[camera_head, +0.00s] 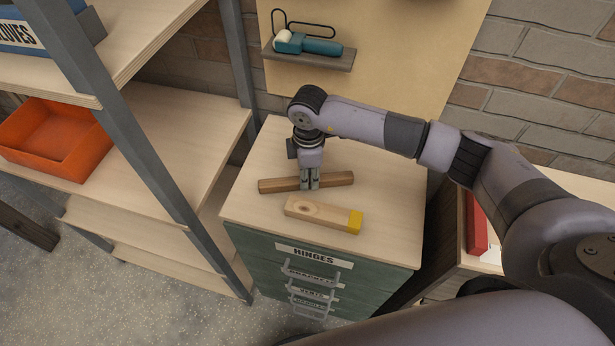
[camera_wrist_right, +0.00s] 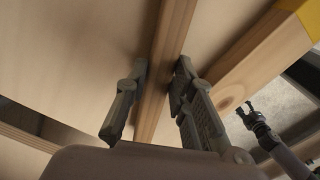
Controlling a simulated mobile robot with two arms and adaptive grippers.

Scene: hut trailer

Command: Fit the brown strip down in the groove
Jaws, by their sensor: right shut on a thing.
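The brown strip (camera_head: 335,179) is a long dark wooden bar over the back part of the cabinet top. My right gripper (camera_head: 309,186) points down with its fingers shut on the strip near its middle. In the right wrist view the strip (camera_wrist_right: 172,45) runs between the two fingers (camera_wrist_right: 158,95). I cannot tell whether it touches the top. A paler wooden block (camera_head: 315,211) with a yellow end lies in front, apart from the strip; it also shows in the right wrist view (camera_wrist_right: 255,65). No groove can be made out. My left gripper (camera_wrist_right: 246,112) shows small and low in the right wrist view.
The cabinet top (camera_head: 250,212) is otherwise bare, with drawers labelled HINGES (camera_head: 306,255) below. Shelving with an orange bin (camera_head: 55,138) and a grey post (camera_head: 140,150) stands at left. A small wall shelf (camera_head: 310,58) holds a teal tool behind my right arm.

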